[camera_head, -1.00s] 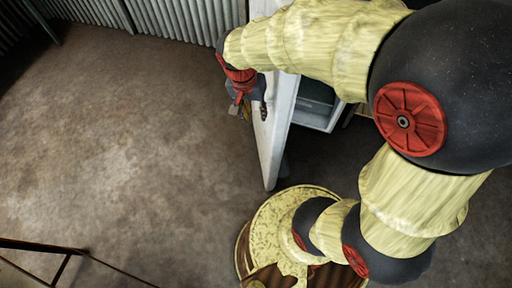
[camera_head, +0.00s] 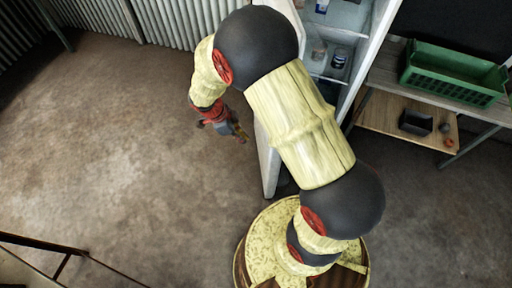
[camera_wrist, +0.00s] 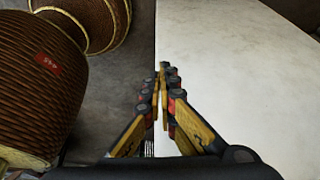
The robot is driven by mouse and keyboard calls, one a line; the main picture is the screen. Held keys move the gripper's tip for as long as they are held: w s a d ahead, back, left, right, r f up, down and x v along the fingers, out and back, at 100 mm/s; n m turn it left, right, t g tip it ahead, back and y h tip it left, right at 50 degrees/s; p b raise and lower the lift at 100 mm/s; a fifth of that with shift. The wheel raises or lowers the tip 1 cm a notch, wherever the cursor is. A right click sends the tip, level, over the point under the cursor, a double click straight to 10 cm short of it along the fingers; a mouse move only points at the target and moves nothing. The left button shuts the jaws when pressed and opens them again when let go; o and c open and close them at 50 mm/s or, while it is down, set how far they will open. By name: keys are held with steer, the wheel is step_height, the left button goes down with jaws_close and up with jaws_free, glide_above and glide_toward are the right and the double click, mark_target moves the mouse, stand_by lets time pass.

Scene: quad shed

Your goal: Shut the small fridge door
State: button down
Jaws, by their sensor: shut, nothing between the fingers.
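The small fridge (camera_head: 377,52) stands open at the top of the head view, with its shelves showing. Its white door (camera_head: 266,165) stands swung out toward my base, seen nearly edge-on and partly hidden by my arm. My gripper (camera_head: 242,136) is on the left side of the door, close to it, with its fingers shut and empty. In the wrist view the closed fingertips (camera_wrist: 161,75) lie over the straight left edge of the white door panel (camera_wrist: 235,65). I cannot tell whether they touch it.
Several jars (camera_head: 340,58) stand on the fridge shelves. Right of the fridge, a table (camera_head: 385,72) carries a green crate (camera_head: 452,75), with a black bin (camera_head: 415,122) on the lower shelf. The concrete floor (camera_head: 110,140) on the left is clear. A corrugated wall (camera_head: 175,20) is behind.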

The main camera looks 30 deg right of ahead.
steer(key=s+d+f+b, duration=0.3)
steer(key=d+f, duration=0.4)
steer(key=f, duration=0.2)
steer(key=shift+s+b, duration=0.15)
steer(key=shift+b, duration=0.25)
steer(key=shift+d+f, duration=0.1)
